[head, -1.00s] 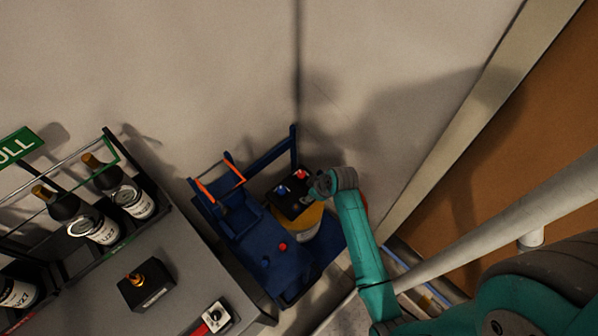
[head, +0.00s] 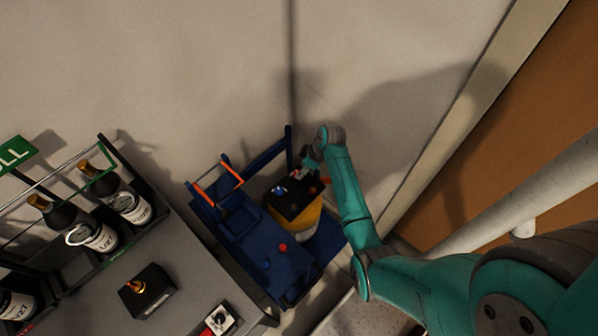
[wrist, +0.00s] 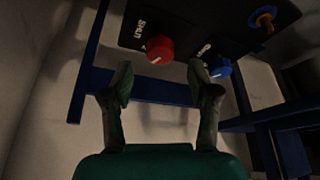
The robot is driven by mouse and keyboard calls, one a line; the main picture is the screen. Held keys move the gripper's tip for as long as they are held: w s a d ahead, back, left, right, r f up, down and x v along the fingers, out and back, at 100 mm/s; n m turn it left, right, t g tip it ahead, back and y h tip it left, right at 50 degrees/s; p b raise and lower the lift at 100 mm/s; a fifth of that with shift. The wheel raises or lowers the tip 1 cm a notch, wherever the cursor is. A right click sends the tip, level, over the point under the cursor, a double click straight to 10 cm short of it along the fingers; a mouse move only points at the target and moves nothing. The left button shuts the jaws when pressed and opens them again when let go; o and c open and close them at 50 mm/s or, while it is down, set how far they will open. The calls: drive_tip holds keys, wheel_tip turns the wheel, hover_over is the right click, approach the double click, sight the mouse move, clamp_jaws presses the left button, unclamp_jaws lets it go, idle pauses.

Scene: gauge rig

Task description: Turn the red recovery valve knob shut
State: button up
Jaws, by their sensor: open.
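The red knob (wrist: 160,50) sits on a black panel (wrist: 185,20) in the wrist view, with white lettering beside it. My gripper (wrist: 160,82) is open, and its two fingertips are apart on either side of and just below the red knob in the picture. I cannot tell whether either finger touches it. A blue knob (wrist: 220,68) is to the right, close to the right fingertip. In the head view, my gripper (head: 308,160) is at the back edge of the black-topped yellow unit (head: 306,219); the red knob is not clear there.
The unit is on a blue cart (head: 262,240) with upright frames and another red knob (head: 283,247). A grey bench (head: 190,285) with bottles (head: 128,205) is left. The wall is behind; a pale pipe (head: 520,190) crosses at right.

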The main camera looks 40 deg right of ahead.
drive_tip(key=shift+x, duration=1.9)
drive_tip(key=shift+c, duration=0.2)
clamp_jaws()
